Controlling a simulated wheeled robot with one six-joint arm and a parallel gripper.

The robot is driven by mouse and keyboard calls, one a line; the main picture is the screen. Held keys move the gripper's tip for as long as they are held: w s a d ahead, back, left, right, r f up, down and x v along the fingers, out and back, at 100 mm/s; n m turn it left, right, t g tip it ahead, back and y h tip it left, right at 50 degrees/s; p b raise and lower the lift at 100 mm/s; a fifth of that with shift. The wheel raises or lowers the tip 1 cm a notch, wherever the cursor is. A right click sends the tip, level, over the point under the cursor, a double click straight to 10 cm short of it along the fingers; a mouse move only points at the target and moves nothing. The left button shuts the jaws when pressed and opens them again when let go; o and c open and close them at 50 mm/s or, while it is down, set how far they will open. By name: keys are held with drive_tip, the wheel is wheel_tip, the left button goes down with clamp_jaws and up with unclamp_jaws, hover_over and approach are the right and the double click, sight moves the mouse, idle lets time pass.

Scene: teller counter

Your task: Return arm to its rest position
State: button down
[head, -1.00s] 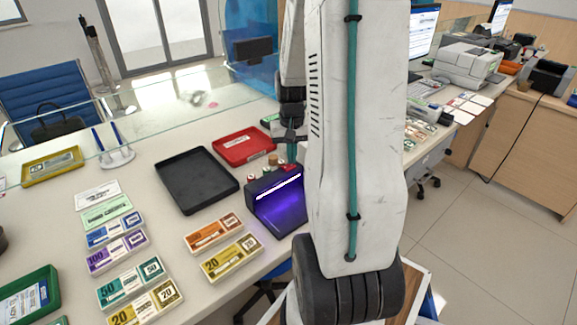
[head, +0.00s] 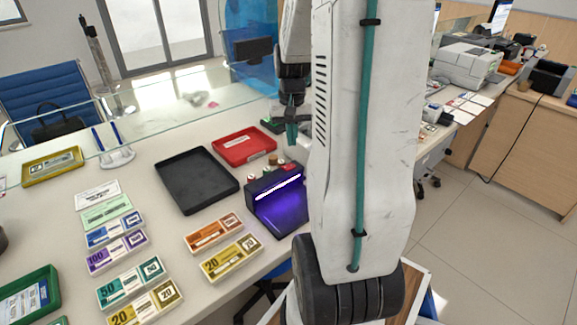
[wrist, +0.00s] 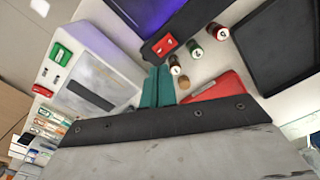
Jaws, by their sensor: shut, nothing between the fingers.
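My gripper (head: 292,138) hangs at the end of my raised arm, over the far part of the counter in the head view. It is beside the red tray and behind the purple-lit device (head: 277,205). In the wrist view my gripper's teal fingers (wrist: 158,86) are together with nothing between them. My white arm link fills the middle right of the head view and hides part of the counter behind it.
A red tray (head: 244,157) and an empty black tray (head: 167,176) lie on the counter. Several banknote bundles lie at the left and front. Small stamps (wrist: 195,50) stand by the device. A white machine (wrist: 92,72) shows in the wrist view. A glass screen (head: 60,112) crosses the counter's back.

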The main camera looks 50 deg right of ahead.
idle(0.4)
drive_tip(key=s+a+r+n, duration=0.3)
drive_tip(key=s+a+r, duration=0.1)
drive_tip(key=a, duration=0.6)
drive_tip(key=s+a+r+n+t, duration=0.1)
drive_tip(key=s+a+r, duration=0.3)
drive_tip(key=a, duration=0.6)
drive_tip(key=s+a+r+n, duration=0.4)
drive_tip(key=a, duration=0.6)
drive_tip(key=shift+s+a+r+n, duration=0.15)
drive_tip(key=shift+s+n, duration=0.15)
